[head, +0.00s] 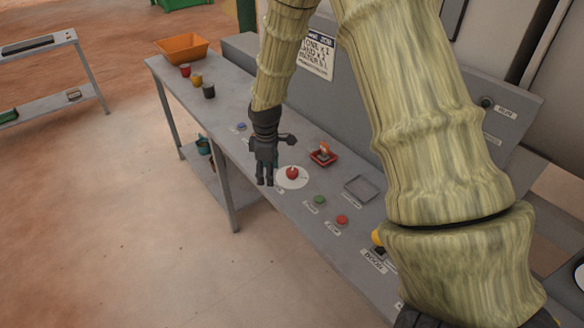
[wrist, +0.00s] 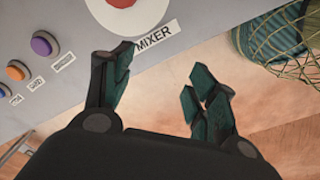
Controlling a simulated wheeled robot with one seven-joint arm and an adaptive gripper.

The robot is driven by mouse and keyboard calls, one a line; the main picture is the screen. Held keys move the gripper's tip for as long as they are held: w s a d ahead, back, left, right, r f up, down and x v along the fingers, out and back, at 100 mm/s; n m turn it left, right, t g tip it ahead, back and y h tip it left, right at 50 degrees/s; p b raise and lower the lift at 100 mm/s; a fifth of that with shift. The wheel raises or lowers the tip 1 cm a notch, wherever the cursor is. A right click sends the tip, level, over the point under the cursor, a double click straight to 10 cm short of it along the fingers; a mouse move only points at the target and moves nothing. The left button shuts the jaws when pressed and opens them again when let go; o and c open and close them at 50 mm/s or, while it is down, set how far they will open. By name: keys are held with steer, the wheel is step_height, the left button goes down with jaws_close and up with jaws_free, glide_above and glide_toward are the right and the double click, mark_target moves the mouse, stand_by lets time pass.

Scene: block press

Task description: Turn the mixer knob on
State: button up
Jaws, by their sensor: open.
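The mixer knob (head: 292,173) is red and sits on a white round plate (head: 283,183) on the grey bench top. In the wrist view the knob (wrist: 123,3) shows only partly at the top edge, with the MIXER label (wrist: 157,36) beside its white plate. My gripper (head: 265,182) is just left of the knob in the head view, pointing down. In the wrist view my gripper (wrist: 160,75) is open and empty, its fingers apart over the bench edge and floor. The knob lies beyond the fingertips there, and I see no contact.
Purple (wrist: 44,43) and orange (wrist: 17,70) buttons lie left in the wrist view. Cups and an orange bin (head: 181,48) stand farther back.

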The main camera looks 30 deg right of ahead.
step_height(320, 180, up, 5)
glide_above(292, 171)
steer(key=shift+g, duration=0.3)
steer(key=shift+w+d+f+p, duration=0.1)
steer(key=shift+f+p, duration=1.1)
steer(key=shift+f, duration=3.8)
steer(key=shift+c, duration=0.2)
steer(key=c, duration=1)
